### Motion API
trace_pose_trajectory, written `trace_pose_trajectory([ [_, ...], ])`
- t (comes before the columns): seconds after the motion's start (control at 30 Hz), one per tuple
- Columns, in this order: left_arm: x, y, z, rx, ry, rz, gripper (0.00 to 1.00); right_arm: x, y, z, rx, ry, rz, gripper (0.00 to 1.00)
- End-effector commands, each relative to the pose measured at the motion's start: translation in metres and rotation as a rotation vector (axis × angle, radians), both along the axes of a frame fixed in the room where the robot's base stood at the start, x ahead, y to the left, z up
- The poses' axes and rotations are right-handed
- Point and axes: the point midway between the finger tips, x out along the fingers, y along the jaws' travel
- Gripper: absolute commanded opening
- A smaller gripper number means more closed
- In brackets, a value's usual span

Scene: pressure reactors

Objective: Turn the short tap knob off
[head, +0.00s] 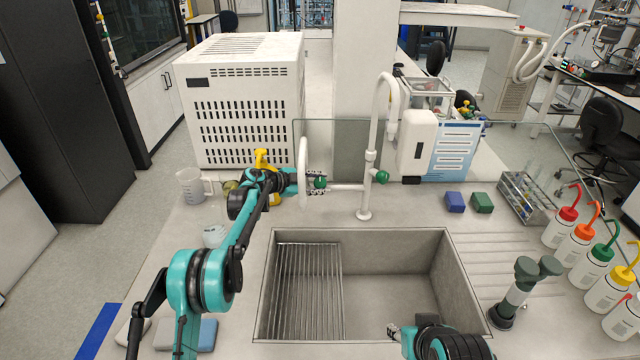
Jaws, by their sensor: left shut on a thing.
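The white short tap (303,165) stands at the back edge of the sink, joined by a pipe to the tall tap (377,110). The short tap's green knob (320,182) sits on its right side. My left gripper (316,182) reaches in from the left and is shut on this knob, with its fingers partly covering it. The tall tap has its own green knob (381,176), apart from my gripper. My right gripper (394,332) shows only in small part at the bottom, over the sink's front edge; its jaws cannot be made out.
The sink (395,270) has a wire rack (308,290) on its left. A beaker (192,186) and a yellow-topped item stand left of the short tap. Blue (454,202) and green (481,203) boxes, a tube rack (525,197) and several wash bottles are on the right.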

Motion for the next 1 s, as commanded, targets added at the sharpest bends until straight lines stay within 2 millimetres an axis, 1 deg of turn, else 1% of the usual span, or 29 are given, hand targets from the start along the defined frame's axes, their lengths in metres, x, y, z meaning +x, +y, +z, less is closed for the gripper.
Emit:
trace_pose_trajectory([
  [0.03,0.0,0.0,-0.001,0.001,0.001,0.0,0.07,0.0,0.0,0.0,0.0,0.0,0.0,0.4],
  [0.07,0.0,0.0,-0.001,0.001,0.001,0.0,0.44,0.0,0.0,0.0,0.0,0.0,0.0,0.4],
  [0.1,0.0,0.0,-0.001,0.001,0.0,0.001,0.55,0.0,0.0,0.0,0.0,0.0,0.0,0.4],
  [0.13,0.0,0.0,-0.001,0.001,0.0,0.001,0.58,0.0,0.0,0.0,0.0,0.0,0.0,0.4],
  [0.4,0.0,0.0,0.0,0.0,0.001,0.0,0.58,0.0,0.0,0.0,0.0,0.0,0.0,0.4],
  [0.53,-0.004,0.008,0.003,0.0,0.0,0.002,0.58,0.0,0.0,0.0,0.0,0.0,0.0,0.4],
  [0.67,-0.015,0.026,0.012,0.0,0.001,0.003,0.58,0.0,0.0,0.0,0.0,0.0,0.0,0.4],
  [0.83,-0.033,0.056,0.026,0.0,0.001,0.003,0.58,0.0,0.0,0.0,0.0,0.0,0.0,0.4],
  [1.0,-0.049,0.081,0.038,-0.001,0.001,0.002,0.58,0.0,0.0,0.0,0.0,0.0,0.0,0.4],
])
